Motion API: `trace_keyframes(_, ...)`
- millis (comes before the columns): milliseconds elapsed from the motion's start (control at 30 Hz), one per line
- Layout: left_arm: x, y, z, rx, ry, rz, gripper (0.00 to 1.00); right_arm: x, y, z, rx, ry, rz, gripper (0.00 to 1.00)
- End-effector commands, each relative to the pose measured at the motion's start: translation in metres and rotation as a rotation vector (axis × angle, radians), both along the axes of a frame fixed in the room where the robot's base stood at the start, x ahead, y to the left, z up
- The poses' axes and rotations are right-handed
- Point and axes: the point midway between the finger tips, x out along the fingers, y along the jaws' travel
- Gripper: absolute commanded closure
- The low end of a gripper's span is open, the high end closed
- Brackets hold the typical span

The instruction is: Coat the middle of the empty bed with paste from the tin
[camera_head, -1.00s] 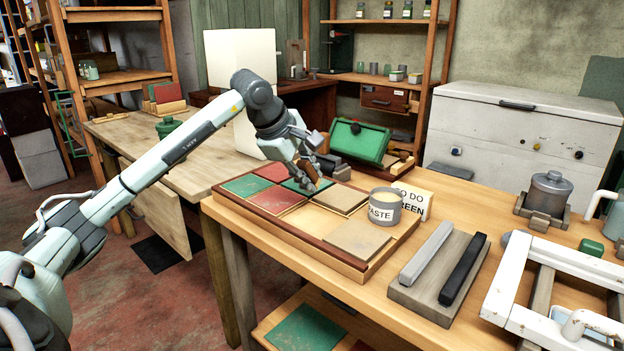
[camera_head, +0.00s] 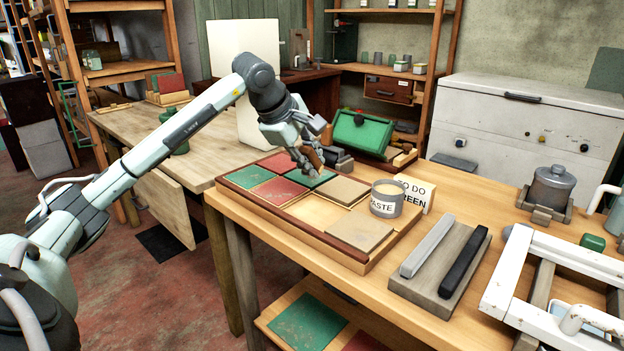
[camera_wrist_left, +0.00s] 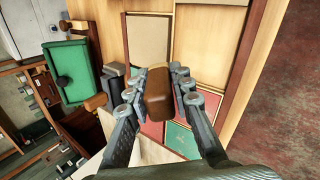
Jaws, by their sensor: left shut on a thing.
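My left gripper (camera_head: 312,166) is shut on a brown-handled tool (camera_head: 315,156), over the back of a wooden tray (camera_head: 290,238). In the left wrist view the brown handle (camera_wrist_left: 158,92) sits between the fingers; its working end is hidden. The tray holds red and green tiles at the left and two beige tiles (camera_head: 343,191) (camera_head: 360,229). An empty bed (camera_head: 309,212) of bare pale wood lies in the front row, between a red tile (camera_head: 280,190) and the front beige tile. The grey paste tin (camera_head: 386,201), pale inside, stands at the tray's back right. My right gripper is out of view.
A card (camera_head: 415,191) stands behind the tin, and a green sloped box (camera_head: 362,134) is behind the tray. A grey block with two bars (camera_head: 440,268) and a white frame (camera_head: 560,262) lie to the right. Bare table shows between tray and block.

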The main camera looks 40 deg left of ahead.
Motion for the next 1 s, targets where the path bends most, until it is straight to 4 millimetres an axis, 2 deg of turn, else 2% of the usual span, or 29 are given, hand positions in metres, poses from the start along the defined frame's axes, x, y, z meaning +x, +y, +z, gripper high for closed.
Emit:
trace_keyframes(100,-0.006,-0.006,0.009,-0.002,-0.003,-0.003,1.00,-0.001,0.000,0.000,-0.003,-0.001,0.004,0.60)
trace_keyframes(200,-0.021,-0.015,0.026,-0.003,-0.004,-0.007,1.00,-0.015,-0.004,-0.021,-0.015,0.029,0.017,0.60)
trace_keyframes(300,-0.035,-0.021,0.038,-0.002,-0.005,-0.005,1.00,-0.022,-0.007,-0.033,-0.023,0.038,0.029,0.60)
trace_keyframes(433,-0.043,-0.024,0.042,-0.001,-0.004,-0.001,1.00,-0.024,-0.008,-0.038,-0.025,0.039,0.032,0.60)
trace_keyframes(667,-0.043,-0.024,0.027,0.000,-0.004,0.000,1.00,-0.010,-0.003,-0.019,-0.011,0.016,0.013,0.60)
trace_keyframes(1000,-0.043,-0.024,0.001,-0.001,-0.005,0.001,1.00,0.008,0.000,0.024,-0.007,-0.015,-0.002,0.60)
